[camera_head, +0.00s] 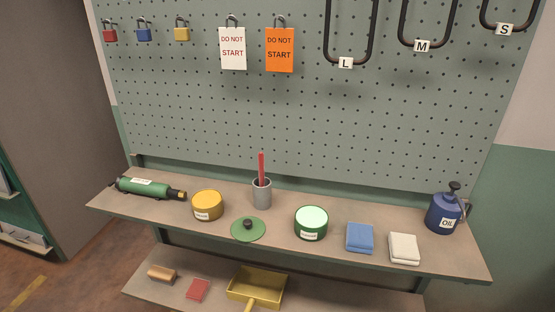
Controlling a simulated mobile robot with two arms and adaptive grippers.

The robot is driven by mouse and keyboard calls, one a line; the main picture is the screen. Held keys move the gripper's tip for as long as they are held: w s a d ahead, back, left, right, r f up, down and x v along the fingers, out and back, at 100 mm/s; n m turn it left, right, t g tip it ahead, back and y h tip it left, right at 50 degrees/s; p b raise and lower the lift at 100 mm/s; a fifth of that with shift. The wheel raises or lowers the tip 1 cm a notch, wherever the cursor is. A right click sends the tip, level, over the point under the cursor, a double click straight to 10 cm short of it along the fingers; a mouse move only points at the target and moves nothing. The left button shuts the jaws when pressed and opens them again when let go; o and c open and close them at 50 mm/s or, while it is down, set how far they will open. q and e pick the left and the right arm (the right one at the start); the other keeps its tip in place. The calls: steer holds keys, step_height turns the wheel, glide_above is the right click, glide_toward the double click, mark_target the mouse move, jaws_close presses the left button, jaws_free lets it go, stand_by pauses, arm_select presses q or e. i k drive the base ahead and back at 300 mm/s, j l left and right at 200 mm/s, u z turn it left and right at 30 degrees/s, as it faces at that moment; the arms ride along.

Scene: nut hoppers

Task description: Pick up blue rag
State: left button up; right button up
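The blue rag (360,238) is a folded, flat square pad on the upper shelf, right of centre. It lies between the open green tin (311,223) on its left and a folded white rag (404,249) on its right. A narrow gap shows between the two rags. Nothing covers the blue rag. Neither of my grippers is in view.
A blue oil can (443,212) stands near the right end of the upper shelf (290,248). A pegboard (290,120) rises behind.

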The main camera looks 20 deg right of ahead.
mark_target(360, 238)
steer(key=l+z, duration=0.1)
steer(key=z, duration=0.25)
steer(key=l+z, duration=0.1)
steer(key=z, duration=0.65)
steer(key=i+l, duration=0.05)
